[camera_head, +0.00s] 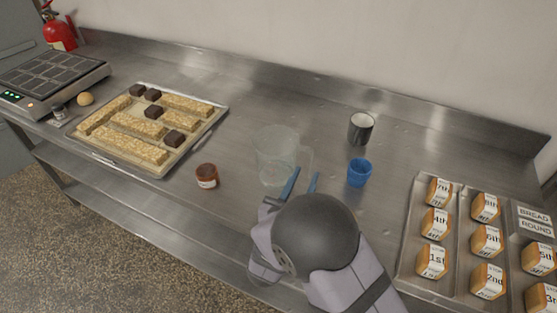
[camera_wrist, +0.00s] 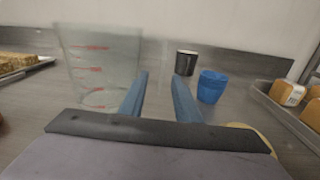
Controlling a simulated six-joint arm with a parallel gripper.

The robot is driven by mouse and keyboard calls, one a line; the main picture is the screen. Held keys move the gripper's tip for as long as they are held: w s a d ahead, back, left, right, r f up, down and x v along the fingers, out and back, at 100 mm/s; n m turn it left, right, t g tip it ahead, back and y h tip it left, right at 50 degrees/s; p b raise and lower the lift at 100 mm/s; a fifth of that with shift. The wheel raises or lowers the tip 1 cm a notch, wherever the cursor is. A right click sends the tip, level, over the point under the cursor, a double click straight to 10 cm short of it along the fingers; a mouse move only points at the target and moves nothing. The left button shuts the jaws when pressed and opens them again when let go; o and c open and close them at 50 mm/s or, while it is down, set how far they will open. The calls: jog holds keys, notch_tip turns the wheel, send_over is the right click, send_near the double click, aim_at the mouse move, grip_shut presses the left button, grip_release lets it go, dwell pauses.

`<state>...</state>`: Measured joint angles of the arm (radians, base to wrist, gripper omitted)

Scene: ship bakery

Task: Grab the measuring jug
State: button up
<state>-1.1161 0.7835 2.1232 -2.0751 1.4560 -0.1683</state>
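The measuring jug (camera_head: 274,150) is clear, with a handle on its right side, and stands upright on the steel counter. In the wrist view the jug (camera_wrist: 98,62) shows red graduation marks and stands to the left of the fingers. My gripper (camera_head: 302,182) has two blue fingers, spread apart with nothing between them. In the head view the fingertips are close to the jug's lower right, by the handle. In the wrist view the fingers (camera_wrist: 160,88) point forward, with the left one beside the jug's right edge. I cannot tell whether it touches.
A blue cup (camera_head: 359,172) and a dark mug (camera_head: 361,128) stand right of the jug. A small brown jar (camera_head: 207,176) stands to its left. A tray of bars (camera_head: 217,119) lies further left. A metal tray (camera_head: 406,258) with labelled loaves is at right. Behind the jug is clear.

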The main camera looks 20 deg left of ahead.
aim_at(310, 169)
jog(key=w, duration=0.1)
jog(key=w+p, duration=0.1)
jog(key=w, duration=0.1)
jog(key=shift+w+r, duration=0.2)
jog(key=shift+r, duration=0.05)
jog(key=shift+w+f+p, duration=0.1)
jog(key=shift+w+p, duration=0.3)
jog(key=shift+w, duration=0.35)
grip_shut()
